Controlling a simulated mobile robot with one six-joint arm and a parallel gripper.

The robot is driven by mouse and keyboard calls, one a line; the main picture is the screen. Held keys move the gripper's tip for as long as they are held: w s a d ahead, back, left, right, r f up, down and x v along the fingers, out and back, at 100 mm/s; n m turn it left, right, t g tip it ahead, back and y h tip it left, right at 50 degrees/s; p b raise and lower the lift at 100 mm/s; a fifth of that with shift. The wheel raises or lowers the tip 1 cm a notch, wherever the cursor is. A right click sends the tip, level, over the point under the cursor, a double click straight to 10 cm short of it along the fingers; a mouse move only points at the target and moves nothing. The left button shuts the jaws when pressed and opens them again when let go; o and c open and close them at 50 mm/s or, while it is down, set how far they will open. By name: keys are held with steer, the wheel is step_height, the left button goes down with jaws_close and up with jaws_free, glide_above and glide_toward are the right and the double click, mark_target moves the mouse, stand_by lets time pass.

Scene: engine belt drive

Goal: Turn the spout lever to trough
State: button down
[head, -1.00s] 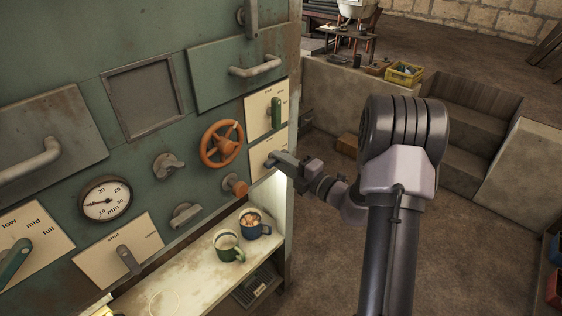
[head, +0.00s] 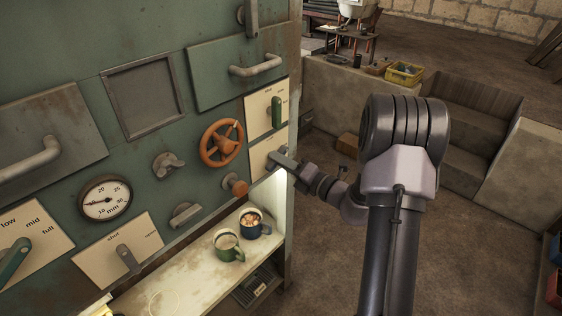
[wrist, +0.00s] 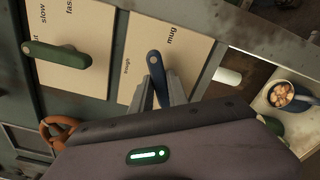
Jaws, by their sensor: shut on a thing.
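The spout lever (wrist: 155,66) is a dark blue handle on a beige plate (wrist: 140,30) lettered "trough" and "mug" in the wrist view. Its rounded end shows between the two words, pointing straight at neither. My gripper (wrist: 163,95) is shut on the lever, one finger on each side, and hides its lower part. In the head view my gripper (head: 277,157) is at the lower right plate (head: 261,151) of the green machine panel and covers the lever there.
A green lever (wrist: 58,54) on a "slow/fast" plate is beside it. An orange handwheel (head: 221,144) and knob (head: 235,185) are close to the left. A blue mug (head: 253,222) and green mug (head: 229,245) stand on the shelf below. Open floor lies right.

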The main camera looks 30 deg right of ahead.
steer(key=shift+f+n+b, duration=0.1)
steer(key=shift+n+b, duration=3)
steer(key=shift+n, duration=2.9)
steer(key=c, duration=1.3)
jaws_free()
steer(key=p+v, duration=0.3)
steer(key=v, duration=1.4)
steer(key=shift+s+d, duration=0.1)
steer(key=shift+s, duration=0.1)
